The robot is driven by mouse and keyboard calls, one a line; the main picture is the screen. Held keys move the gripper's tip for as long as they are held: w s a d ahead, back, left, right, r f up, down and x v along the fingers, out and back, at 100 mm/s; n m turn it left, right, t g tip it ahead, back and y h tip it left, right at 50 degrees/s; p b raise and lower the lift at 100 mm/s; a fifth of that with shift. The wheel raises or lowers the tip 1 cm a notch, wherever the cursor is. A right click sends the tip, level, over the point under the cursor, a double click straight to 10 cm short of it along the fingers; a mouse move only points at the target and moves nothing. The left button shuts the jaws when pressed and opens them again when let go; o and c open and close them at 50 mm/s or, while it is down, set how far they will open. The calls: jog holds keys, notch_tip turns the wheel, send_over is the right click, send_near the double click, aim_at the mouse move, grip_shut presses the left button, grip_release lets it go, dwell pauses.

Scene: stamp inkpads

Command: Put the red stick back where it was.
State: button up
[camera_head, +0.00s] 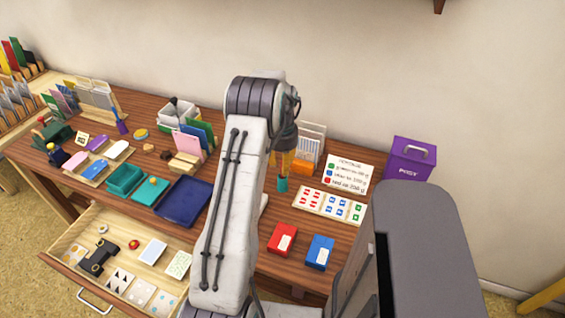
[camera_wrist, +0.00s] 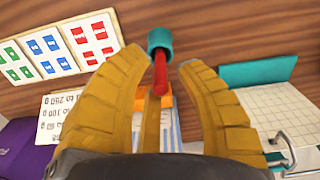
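The red stick (camera_wrist: 160,75) shows in the wrist view, with its far end at a small teal cup (camera_wrist: 153,38). It seems to stand in the cup, slightly tilted. In the head view the teal cup (camera_head: 282,185) is on the table just below my gripper (camera_head: 281,168); the stick cannot be made out there. My gripper's yellow fingers (camera_wrist: 164,58) are spread on both sides of the stick in the wrist view, with gaps visible. A further finger shows below the stick. The fingers point down towards the cup.
An orange box (camera_head: 304,168) and a white rack stand close behind my gripper. A sign (camera_head: 350,172) and a card tray (camera_head: 328,205) lie to the right. Red (camera_head: 279,238) and blue (camera_head: 320,252) boxes are in front. A drawer (camera_head: 75,269) stands open at left.

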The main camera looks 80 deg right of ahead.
jog(key=shift+r, duration=0.15)
notch_tip(320, 180, up, 12)
jog(key=b, duration=0.1)
jog(key=w+a+r+n, duration=0.2)
jog(key=w+a+r, duration=0.1)
jog(key=w, duration=0.4)
jog(key=w+a+r+n, duration=0.2)
jog(key=w+a, duration=0.1)
jog(key=w, duration=0.4)
jog(key=w+a+r+n+t+h, duration=0.1)
jog(key=w+a+r+n, duration=0.3)
jog(key=w+a, duration=0.85)
jog(key=w+a+r+n, duration=0.15)
jog(key=a+n, duration=0.25)
jog(key=a, duration=0.8)
jog(key=s+a+f+n+t, duration=0.1)
jog(key=s+a+n, duration=0.3)
jog(key=a, duration=0.6)
jog(key=s+a+f+n+t+y, duration=0.1)
jog(key=s+a+f+n, duration=0.2)
jog(key=a, duration=0.7)
jog(key=shift+s+a+f+n+t, duration=0.15)
jog(key=shift+s+a+n+t, duration=0.15)
jog(key=shift+s+n, duration=0.15)
jog(key=shift+d, duration=0.15)
